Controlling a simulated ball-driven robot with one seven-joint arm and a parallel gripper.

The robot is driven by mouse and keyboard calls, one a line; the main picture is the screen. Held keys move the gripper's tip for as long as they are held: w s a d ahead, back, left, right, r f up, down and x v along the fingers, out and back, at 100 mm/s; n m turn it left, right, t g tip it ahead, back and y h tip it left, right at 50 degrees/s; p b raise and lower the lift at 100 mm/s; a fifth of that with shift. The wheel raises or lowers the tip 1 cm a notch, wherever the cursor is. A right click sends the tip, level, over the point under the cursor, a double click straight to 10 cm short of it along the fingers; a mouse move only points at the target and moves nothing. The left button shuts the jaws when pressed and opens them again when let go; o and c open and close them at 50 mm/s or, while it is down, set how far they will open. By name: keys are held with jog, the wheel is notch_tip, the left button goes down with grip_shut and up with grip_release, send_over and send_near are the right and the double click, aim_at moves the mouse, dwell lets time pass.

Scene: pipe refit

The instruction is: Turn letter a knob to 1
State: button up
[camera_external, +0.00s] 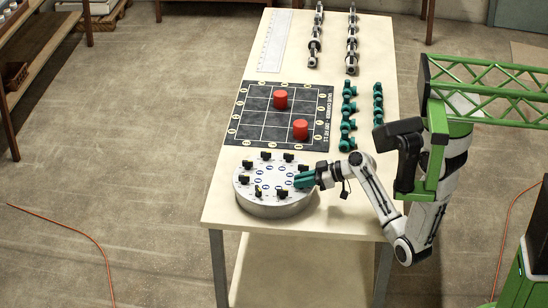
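A round grey dial plate (262,205) lies at the near end of the table, with several small black knobs around its top. The letters and numbers are too small to read, so I cannot tell which knob is letter a. My gripper (302,180), with teal fingers, reaches in from the right over the plate's right edge. Its fingertips are close to the plate's right side, where they may hide a knob. Whether they touch one is unclear.
A black grid mat (262,128) with two red cylinders (281,99) (300,130) lies behind the plate. Teal fittings (348,105) stand in rows at the right, grey fittings (315,40) farther back. The table front is bare.

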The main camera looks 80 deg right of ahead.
grip_shut()
jog(key=shift+a+m+h, duration=0.1)
jog(key=shift+m+h, duration=0.2)
jog(key=shift+h, duration=0.1)
jog(key=m+h+p, duration=0.2)
jog(key=shift+a+r+g+h, duration=0.1)
jog(key=shift+g+h, duration=0.2)
jog(key=shift+m+g+h+p, duration=0.8)
jog(key=shift+m+h+p, duration=0.4)
jog(key=shift+m+h, duration=0.7)
jog(key=m+g+h+b, duration=0.1)
jog(key=m+h+b, duration=0.1)
jog(key=b, duration=0.1)
jog(key=shift+w+f+m+g, duration=0.1)
jog(key=shift+f+m+g, duration=0.2)
jog(key=shift+f+g, duration=0.1)
jog(key=m+g+h+b, duration=0.1)
jog(key=b, duration=0.2)
jog(key=shift+m+g+h, duration=0.3)
jog(key=shift+m+h, duration=0.1)
jog(key=shift+b, duration=0.6)
jog(key=shift+r+m+g+h+b, duration=0.2)
jog(key=shift+m+g+h+b, duration=0.1)
jog(key=shift+m+g+b, duration=0.3)
